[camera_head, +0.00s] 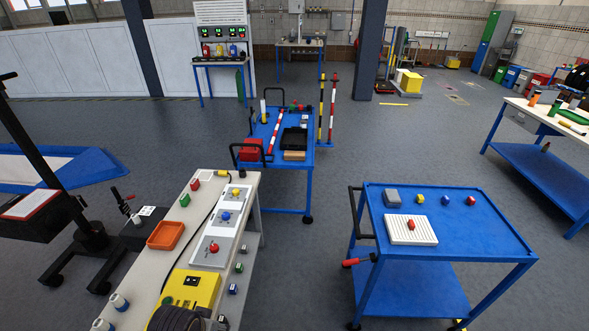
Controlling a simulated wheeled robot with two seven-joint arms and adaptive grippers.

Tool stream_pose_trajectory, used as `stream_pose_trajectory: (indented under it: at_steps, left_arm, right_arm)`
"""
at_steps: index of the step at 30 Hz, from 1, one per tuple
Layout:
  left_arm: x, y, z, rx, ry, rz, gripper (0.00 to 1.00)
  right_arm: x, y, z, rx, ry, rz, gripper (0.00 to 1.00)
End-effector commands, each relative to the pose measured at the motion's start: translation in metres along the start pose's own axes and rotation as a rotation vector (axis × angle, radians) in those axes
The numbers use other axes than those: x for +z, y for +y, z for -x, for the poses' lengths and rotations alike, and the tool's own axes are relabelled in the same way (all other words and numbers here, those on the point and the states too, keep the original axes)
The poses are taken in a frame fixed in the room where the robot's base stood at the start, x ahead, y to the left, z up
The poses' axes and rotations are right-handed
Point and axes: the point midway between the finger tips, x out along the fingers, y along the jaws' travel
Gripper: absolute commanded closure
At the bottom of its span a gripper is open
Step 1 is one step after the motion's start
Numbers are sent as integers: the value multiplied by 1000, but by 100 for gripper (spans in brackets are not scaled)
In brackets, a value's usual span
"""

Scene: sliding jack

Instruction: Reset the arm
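Neither of my grippers shows in the head view, and I see no part of my arms that I can be sure of. I cannot tell whether either gripper is open or shut, or whether it holds anything. A black upright stand (52,165) with wheeled feet is at the left edge.
A pale workbench (165,272) at lower left carries an orange tray (166,235), switch panels and a yellow box (190,290). A blue cart (465,237) at right holds a white block (411,230). Another loaded blue cart (305,171) stands behind. Grey floor lies between.

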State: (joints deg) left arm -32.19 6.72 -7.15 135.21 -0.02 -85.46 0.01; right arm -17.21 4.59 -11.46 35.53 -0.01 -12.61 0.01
Motion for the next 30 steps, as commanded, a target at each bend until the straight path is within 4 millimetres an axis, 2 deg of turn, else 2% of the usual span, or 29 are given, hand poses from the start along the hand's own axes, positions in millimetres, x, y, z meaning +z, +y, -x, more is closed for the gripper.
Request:
stream_pose_trajectory:
  at_steps: [5,14,20,30]
  left_arm:
    - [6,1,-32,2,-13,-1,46]
    - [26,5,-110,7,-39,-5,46]
    - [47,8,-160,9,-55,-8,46]
    - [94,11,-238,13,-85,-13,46]
  right_arm:
    - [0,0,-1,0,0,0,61]
    - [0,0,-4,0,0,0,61]
    - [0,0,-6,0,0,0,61]
    - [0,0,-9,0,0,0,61]
